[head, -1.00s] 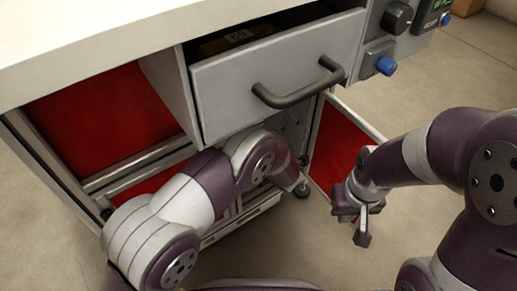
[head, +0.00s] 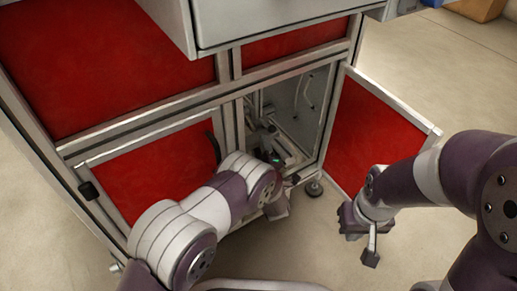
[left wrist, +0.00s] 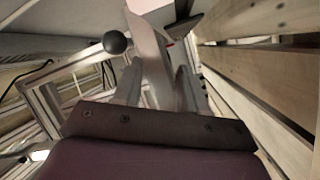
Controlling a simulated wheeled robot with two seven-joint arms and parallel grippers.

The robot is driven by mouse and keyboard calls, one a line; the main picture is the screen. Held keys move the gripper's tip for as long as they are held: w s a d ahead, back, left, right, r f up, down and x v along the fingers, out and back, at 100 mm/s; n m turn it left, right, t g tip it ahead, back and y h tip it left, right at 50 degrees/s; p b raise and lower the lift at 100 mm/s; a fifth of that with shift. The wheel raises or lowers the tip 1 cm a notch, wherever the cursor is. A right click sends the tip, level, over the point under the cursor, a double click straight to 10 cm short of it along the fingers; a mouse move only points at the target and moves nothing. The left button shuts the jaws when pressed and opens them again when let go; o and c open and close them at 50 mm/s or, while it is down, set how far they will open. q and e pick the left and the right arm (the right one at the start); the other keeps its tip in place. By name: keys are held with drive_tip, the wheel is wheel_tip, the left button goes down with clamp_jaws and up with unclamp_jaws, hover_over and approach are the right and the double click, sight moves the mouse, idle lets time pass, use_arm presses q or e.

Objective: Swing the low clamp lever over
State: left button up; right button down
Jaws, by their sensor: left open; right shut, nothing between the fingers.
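In the left wrist view a dark ball knob (left wrist: 116,42) stands just left of and beyond my left gripper (left wrist: 158,82). It looks like the end of the clamp lever, but its arm and pivot are not clear. My left gripper is open. A pale grey part (left wrist: 152,40) shows beyond and between its fingers; I cannot tell whether they touch it. In the head view my left arm reaches low into the open cabinet bay, and its wrist hides the fingers. My right gripper (head: 360,238) is shut and empty, outside the bay near the open door.
The red-panelled door (head: 370,130) stands open to the right of the bay. The cabinet's metal frame (head: 240,125) borders the bay, with a drawer (head: 260,18) above. Wooden slats (left wrist: 255,55) run close along the right in the left wrist view. Floor in front is clear.

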sight(253, 127)
use_arm(q)
drive_tip(key=b+x, duration=0.1)
drive_tip(key=x, duration=0.2)
drive_tip(key=shift+w+a, duration=0.1)
drive_tip(key=shift+w, duration=0.2)
use_arm(e)
wheel_tip(253, 127, down, 2)
drive_tip(key=shift+f, duration=0.25)
use_arm(q)
clamp_jaws()
drive_tip(key=shift+w+a+f, duration=0.2)
drive_tip(key=shift+f, duration=0.3)
unclamp_jaws()
drive_tip(key=shift+f, duration=0.1)
use_arm(e)
drive_tip(key=shift+r, duration=0.3)
